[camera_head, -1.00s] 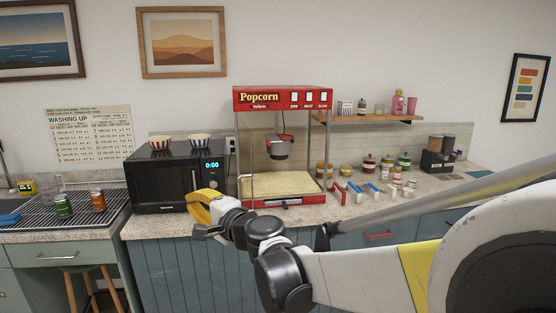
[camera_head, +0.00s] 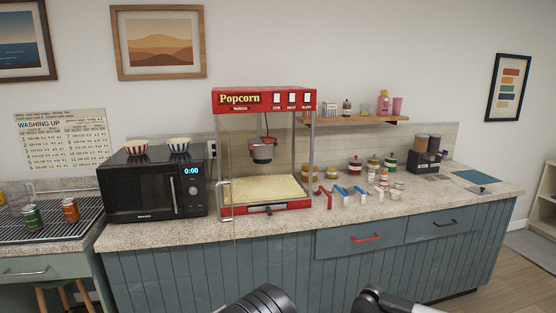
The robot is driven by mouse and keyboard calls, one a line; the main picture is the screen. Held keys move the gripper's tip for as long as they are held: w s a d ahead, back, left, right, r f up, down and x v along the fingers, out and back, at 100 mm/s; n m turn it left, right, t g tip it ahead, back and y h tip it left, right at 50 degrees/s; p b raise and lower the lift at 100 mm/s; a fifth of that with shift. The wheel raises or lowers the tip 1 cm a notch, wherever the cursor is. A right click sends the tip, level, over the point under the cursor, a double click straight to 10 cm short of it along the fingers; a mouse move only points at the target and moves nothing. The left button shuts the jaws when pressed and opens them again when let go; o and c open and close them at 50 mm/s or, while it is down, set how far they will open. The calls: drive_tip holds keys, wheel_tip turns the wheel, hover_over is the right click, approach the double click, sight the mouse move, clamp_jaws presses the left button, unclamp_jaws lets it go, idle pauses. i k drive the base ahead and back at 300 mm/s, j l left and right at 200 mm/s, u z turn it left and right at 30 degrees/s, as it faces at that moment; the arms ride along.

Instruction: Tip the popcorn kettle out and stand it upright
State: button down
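The popcorn machine (camera_head: 225,150) stands on the counter, with a red top and red base and clear sides. Its dark kettle (camera_head: 263,152) with a red band hangs upright, or close to it, under the top. Pale yellow popcorn (camera_head: 265,189) covers the floor of the machine. A thin upright handle or door edge shows at the machine's front left. My gripper is out of view; only dark parts of my arm show at the bottom edge, well below the machine.
A black microwave (camera_head: 150,190) with two striped bowls on top stands left of the machine. Several jars (camera_head: 373,164) and coloured scoop-like items (camera_head: 341,191) lie to the right. A shelf (camera_head: 360,120) hangs behind. The counter's front strip is mostly clear.

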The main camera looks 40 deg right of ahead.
sight(262, 154)
drive_tip(key=i+l+z, duration=0.1)
drive_tip(key=i+l, duration=0.15)
drive_tip(key=l, duration=0.3)
drive_tip(key=i+l, duration=0.3)
drive_tip(key=l, duration=0.2)
drive_tip(key=i+l+z, duration=0.15)
drive_tip(key=l, duration=0.35)
drive_tip(key=i+l+z, duration=0.1)
drive_tip(key=i+l, duration=0.6)
drive_tip(key=l, duration=0.25)
drive_tip(key=z, duration=0.05)
